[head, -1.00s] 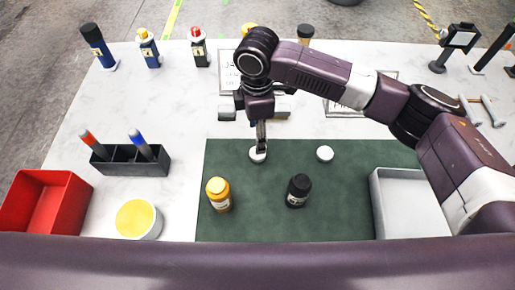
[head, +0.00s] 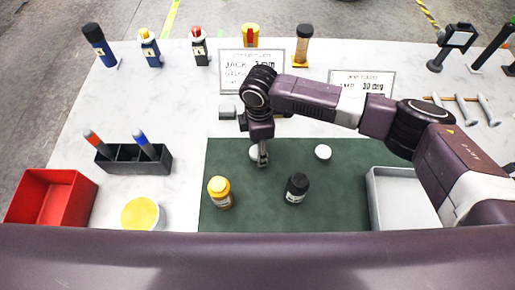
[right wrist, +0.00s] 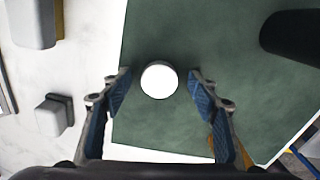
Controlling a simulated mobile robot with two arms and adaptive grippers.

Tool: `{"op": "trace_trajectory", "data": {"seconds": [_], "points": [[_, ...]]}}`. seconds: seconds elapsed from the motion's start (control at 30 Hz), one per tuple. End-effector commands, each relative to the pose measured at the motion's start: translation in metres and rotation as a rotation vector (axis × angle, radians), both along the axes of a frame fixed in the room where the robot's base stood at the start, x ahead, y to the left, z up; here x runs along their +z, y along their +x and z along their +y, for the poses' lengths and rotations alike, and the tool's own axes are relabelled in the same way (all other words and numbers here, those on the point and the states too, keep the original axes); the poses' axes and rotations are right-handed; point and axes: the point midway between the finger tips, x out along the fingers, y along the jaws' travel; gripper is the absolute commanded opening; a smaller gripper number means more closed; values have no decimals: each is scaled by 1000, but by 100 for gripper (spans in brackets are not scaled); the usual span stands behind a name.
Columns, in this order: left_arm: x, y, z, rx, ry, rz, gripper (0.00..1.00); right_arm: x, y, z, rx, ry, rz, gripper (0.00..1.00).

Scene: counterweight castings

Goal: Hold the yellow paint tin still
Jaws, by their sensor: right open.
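In the right wrist view the open fingers (right wrist: 160,92) stand either side of a white disc (right wrist: 160,80), with nothing visibly gripped. A bit of yellow shows partly hidden behind the right-hand finger there. My left gripper is out of view.
A black-capped bottle (head: 297,188) and another white disc (head: 323,152) are on the mat. A tub with a yellow top (head: 140,214), red bin (head: 48,198), marker holder (head: 133,159) and grey tray (head: 402,200) surround it. Grey blocks (right wrist: 52,116) lie beyond the mat.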

Motion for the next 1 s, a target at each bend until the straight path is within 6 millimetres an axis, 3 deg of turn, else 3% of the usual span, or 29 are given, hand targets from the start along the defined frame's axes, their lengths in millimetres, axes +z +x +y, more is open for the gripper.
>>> {"op": "trace_trajectory", "data": {"seconds": [0.4, 0.7, 1.0], "points": [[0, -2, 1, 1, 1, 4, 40, -6, 0, 0, 0, 1, -1, 55], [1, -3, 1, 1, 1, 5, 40, -5, 0, 0, 0, 1, -1, 25], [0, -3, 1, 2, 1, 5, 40, -5, 0, 0, 0, 1, -1, 25]]}}
